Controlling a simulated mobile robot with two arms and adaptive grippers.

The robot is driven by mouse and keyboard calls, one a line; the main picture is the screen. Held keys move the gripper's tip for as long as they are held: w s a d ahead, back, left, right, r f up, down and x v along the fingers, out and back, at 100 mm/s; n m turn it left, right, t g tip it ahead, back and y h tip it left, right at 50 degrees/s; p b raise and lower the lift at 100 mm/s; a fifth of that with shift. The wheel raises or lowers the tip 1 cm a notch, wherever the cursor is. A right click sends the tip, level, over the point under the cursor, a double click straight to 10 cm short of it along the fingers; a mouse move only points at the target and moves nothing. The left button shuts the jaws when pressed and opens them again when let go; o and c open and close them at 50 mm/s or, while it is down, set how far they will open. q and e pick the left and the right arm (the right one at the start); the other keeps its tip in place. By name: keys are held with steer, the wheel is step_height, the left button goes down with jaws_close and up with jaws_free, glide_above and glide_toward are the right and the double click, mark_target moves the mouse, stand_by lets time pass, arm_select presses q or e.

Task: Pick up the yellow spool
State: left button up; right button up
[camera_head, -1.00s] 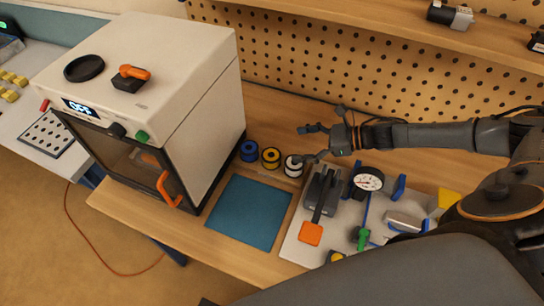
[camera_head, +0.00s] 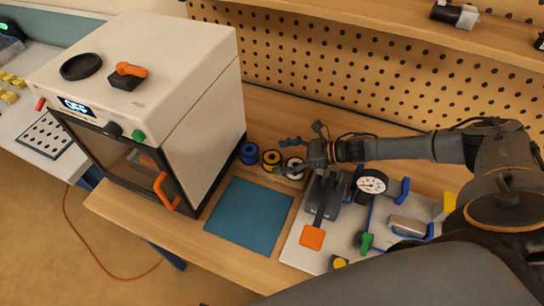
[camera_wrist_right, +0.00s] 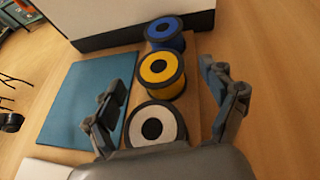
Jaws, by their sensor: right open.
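The yellow spool (camera_head: 271,157) stands on the wooden bench in a row between a blue spool (camera_head: 249,152) and a white spool (camera_head: 294,166). In the right wrist view the yellow spool (camera_wrist_right: 161,73) is upright, with black flanges, beyond the white spool (camera_wrist_right: 156,125) and before the blue spool (camera_wrist_right: 165,33). My right gripper (camera_head: 291,157) is open and empty, over the white spool and just right of the yellow one. In the wrist view its fingers (camera_wrist_right: 170,82) are spread to either side of the row. My left gripper does not show.
A white oven-like machine (camera_head: 190,125) stands left of the spools. A blue mat (camera_head: 248,215) lies in front of them. A pegboard (camera_head: 320,70) rises behind.

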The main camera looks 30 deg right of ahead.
steer(key=shift+x, duration=0.85)
steer(key=c, duration=1.2)
steer(key=shift+c, duration=0.8)
steer(key=shift+d+r, duration=0.1)
steer(key=shift+r, duration=0.1)
